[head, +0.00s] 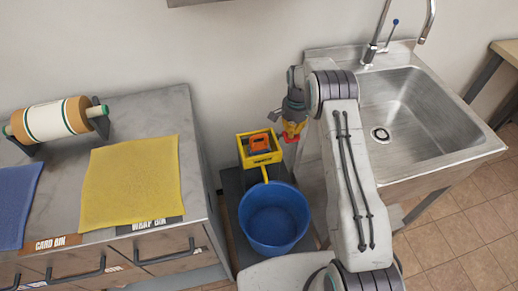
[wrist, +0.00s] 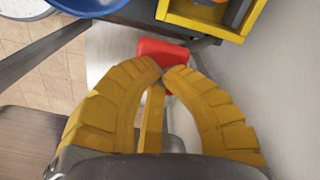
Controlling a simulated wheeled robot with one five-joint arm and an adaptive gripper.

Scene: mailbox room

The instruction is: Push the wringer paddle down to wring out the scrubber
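The yellow wringer (head: 243,152) sits at the back of the blue bucket, with the orange scrubber (head: 260,142) inside it. In the wrist view the wringer's yellow rim (wrist: 200,27) is at the top right. The red wringer paddle (wrist: 160,50) is beside the wringer, with a dark arm running towards it. My gripper (head: 291,138) is to the right of the wringer in the head view. In the wrist view my gripper's yellow fingertips (wrist: 163,70) are together, empty, right by the paddle's near edge. I cannot tell whether they touch it.
The blue bucket (head: 274,218) stands between the grey cabinet (head: 210,190) on the left and the steel sink (head: 410,115) on the right. A yellow cloth (head: 130,182) and a roll (head: 52,120) lie on the cabinet. The wall is close behind the wringer.

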